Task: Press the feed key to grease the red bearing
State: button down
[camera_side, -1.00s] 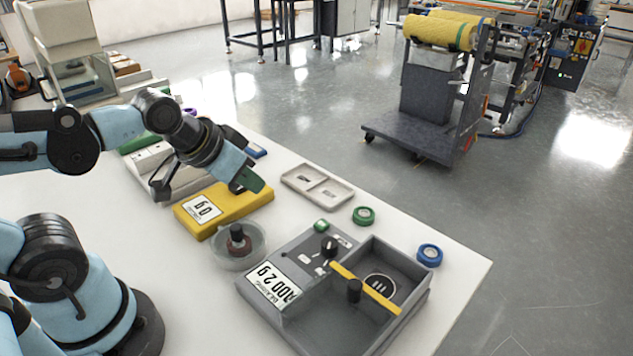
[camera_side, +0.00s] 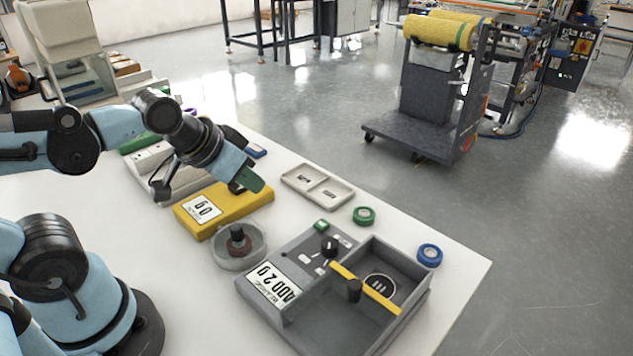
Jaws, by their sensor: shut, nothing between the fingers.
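A dark red ring (camera_side: 239,248), which looks like the red bearing, sits around a black knob in a round clear dish (camera_side: 221,262) at the middle of the bench. My gripper (camera_side: 250,181) is shut and empty, tilted down above a yellow box (camera_side: 240,205) with a "0 g" display, behind the dish and away from the grey unit.
A shallow pale tray (camera_side: 317,187) lies right of my gripper. A green tape roll (camera_side: 364,216) and a blue one (camera_side: 429,255) lie near the bench's right edge. The grey unit has an open bin crossed by a yellow bar (camera_side: 364,288) with a black knob.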

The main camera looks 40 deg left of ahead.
dwell(0.9)
jog(key=w+a+n+t+y, duration=0.1)
jog(key=w+a+n, duration=0.1)
jog(key=a+n, duration=0.3)
jog(key=w+a+n+y, duration=0.1)
jog(key=w+a+n, duration=0.2)
jog(key=a+n, duration=0.3)
jog(key=a, duration=0.4)
jog(key=shift+a+r+t, duration=0.2)
jog(key=shift+a+t, duration=0.05)
jog(key=shift+t, duration=0.15)
jog(key=shift+f, duration=0.15)
jog(key=shift+f, duration=4.25)
jog(key=shift+f, duration=0.45)
jog(key=shift+r, duration=0.15)
